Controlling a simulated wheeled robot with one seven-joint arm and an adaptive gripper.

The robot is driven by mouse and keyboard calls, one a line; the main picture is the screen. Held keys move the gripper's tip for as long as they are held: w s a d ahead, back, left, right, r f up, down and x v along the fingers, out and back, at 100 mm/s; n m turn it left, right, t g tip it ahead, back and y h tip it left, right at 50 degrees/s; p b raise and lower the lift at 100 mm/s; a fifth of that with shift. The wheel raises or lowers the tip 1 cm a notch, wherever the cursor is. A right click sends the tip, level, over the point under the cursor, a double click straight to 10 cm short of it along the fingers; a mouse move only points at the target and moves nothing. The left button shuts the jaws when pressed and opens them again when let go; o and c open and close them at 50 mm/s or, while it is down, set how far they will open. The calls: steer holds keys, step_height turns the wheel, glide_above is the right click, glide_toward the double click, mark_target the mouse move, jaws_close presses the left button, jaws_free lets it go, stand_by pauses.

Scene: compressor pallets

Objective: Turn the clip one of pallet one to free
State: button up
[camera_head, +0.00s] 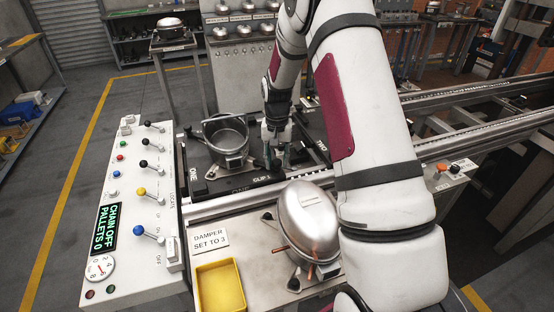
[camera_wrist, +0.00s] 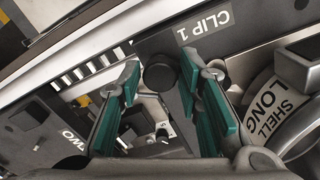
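Pallet one (camera_head: 205,184) is a dark plate on the rails, with an open metal shell (camera_head: 227,140) standing on it. Clip one has a round black knob (camera_wrist: 158,76), beside the white "CLIP 1" label (camera_wrist: 206,26) in the wrist view. My gripper (camera_wrist: 160,69) is open, with one teal-padded finger on each side of the knob. Whether the pads touch it I cannot tell. In the head view my gripper (camera_head: 277,158) is low over the pallet's front right part and hides much of the clip. The shell, labelled "SHELL LONG" (camera_wrist: 276,98), is close to the right finger.
Pallet two's label (camera_wrist: 76,148) shows at lower left in the wrist view. A silver domed part (camera_head: 308,222) and a yellow tray (camera_head: 220,287) are on the front bench. A lever panel (camera_head: 130,230) stands at left, its display reading "CHAIN OFF, PALLETS 0".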

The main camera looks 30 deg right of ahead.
jaws_close()
steer(key=shift+m, duration=0.4)
steer(key=m+b, duration=0.2)
steer(key=m, duration=0.1)
steer(key=shift+m, duration=0.4)
steer(key=m+b, duration=0.1)
steer(key=m, duration=0.3)
steer(key=shift+m, duration=0.3)
steer(key=o, duration=0.6)
jaws_free()
